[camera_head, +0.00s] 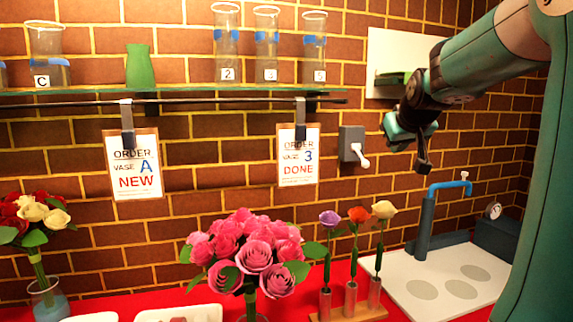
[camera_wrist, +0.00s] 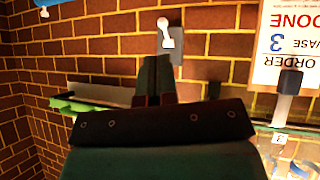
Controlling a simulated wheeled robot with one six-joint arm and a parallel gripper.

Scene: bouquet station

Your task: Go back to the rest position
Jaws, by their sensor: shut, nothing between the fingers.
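My gripper (camera_head: 423,167) is raised in front of the brick wall at the right, high above the white board on the counter. Its fingers point down and it holds nothing. In the wrist view, which looks upside down, its dark fingers (camera_wrist: 155,68) lie together, shut. A grey wall box with a white lever (camera_head: 354,148) is left of my gripper and apart from it in the head view. In the wrist view the lever (camera_wrist: 166,32) appears just beyond the fingertips.
A glass shelf (camera_head: 180,94) holds glass vases and a green vase (camera_head: 139,67). Order cards NEW (camera_head: 133,165) and DONE (camera_head: 298,155) hang below. Pink roses (camera_head: 250,250), single flowers in a stand (camera_head: 350,300) and a blue tap (camera_head: 450,187) stand below. Space around my gripper looks clear.

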